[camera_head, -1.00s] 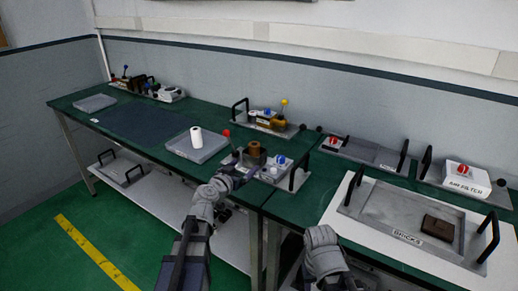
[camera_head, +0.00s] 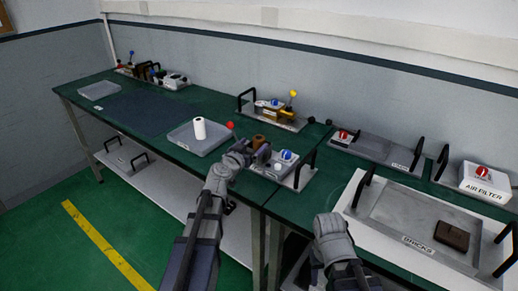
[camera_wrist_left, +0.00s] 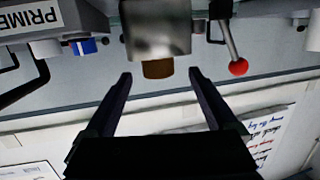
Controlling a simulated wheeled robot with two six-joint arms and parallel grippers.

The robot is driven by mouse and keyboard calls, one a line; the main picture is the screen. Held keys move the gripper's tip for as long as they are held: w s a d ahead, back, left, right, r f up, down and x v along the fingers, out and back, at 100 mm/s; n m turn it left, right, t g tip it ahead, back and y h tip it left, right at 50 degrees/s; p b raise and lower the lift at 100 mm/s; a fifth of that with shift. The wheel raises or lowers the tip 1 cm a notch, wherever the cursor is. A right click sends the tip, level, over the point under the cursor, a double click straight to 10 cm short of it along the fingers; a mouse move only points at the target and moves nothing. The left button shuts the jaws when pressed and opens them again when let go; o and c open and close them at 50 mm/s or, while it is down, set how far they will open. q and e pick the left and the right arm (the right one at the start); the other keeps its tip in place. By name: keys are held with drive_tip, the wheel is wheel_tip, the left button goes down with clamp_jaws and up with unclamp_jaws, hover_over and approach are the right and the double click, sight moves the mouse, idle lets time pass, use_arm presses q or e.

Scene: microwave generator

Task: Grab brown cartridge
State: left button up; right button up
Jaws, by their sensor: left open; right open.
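The brown cartridge (camera_head: 259,141) shows in the head view as a small brown cylinder on the unit at the middle of the green bench, partly hidden by my left gripper (camera_head: 249,153). In the left wrist view, its brown end (camera_wrist_left: 158,69) sticks out of a silver metal block (camera_wrist_left: 156,28). There the left gripper (camera_wrist_left: 160,74) is open and empty, with one fingertip on each side of the brown end in the picture. Whether they are level with it in depth I cannot tell. My right gripper (camera_head: 314,272) is low at the front right, mostly hidden by its arm.
A red-knobbed lever (camera_wrist_left: 238,66) stands beside the block. A blue knob (camera_head: 286,155) and a black handle are on the same unit. A grey tray (camera_head: 190,144) with a white cylinder (camera_head: 200,129) is to its left. The "BRICKS" tray (camera_head: 400,215) is at right.

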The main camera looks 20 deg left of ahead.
sight(256, 143)
use_arm(q)
drive_tip(key=x, duration=0.5)
drive_tip(key=shift+d+b, duration=0.1)
drive_tip(key=shift+b, duration=0.3)
drive_tip(key=shift+c, duration=0.7)
clamp_jaws()
